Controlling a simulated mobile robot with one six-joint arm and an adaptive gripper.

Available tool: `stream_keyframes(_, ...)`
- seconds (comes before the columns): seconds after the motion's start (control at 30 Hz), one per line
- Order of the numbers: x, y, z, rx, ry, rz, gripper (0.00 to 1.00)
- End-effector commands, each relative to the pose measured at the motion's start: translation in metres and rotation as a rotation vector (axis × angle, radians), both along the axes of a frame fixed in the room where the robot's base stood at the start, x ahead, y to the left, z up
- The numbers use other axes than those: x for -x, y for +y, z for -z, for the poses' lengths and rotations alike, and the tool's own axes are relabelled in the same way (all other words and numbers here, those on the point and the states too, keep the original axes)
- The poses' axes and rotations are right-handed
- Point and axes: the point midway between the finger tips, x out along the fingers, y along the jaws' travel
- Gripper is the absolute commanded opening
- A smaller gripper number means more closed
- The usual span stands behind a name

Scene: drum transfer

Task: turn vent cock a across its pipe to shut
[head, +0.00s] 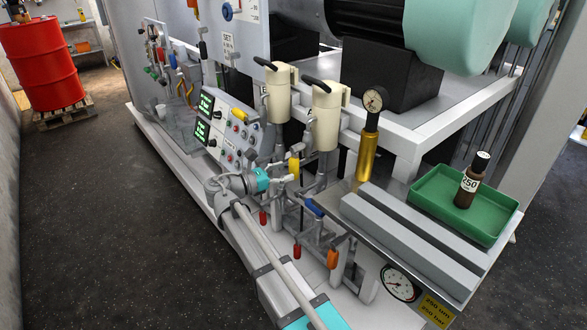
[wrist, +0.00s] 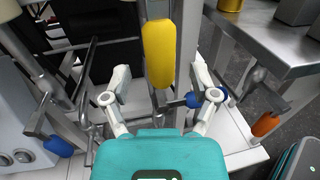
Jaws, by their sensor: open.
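A cock with a yellow handle (head: 294,168) stands just beyond my gripper (head: 281,175) in the head view. In the wrist view the yellow handle (wrist: 158,50) points upright, in line between the two open fingers of my gripper (wrist: 158,78). I see a gap on both sides of it and cannot tell its depth between them. A blue handle (wrist: 193,99) lies lower, near the right finger; in the head view a blue handle (head: 314,207) shows right of the yellow one.
Red handles (head: 297,250) and an orange handle (head: 332,258) hang below. A steel bench (head: 375,200) with a green tray (head: 425,190) and brown bottle (head: 472,182) stands right. A control panel (head: 232,128) and cream-coloured canisters (head: 325,115) crowd the back.

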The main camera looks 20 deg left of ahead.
Motion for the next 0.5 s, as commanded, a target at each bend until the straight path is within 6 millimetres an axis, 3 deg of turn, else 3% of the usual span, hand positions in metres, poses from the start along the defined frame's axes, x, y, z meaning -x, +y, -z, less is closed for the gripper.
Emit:
stream_keyframes(0.2, -0.018, -0.016, 0.0, 0.0, 0.0, 0.001, 0.76)
stream_keyframes(0.5, -0.025, -0.022, 0.0, 0.0, 0.0, 0.0, 0.76)
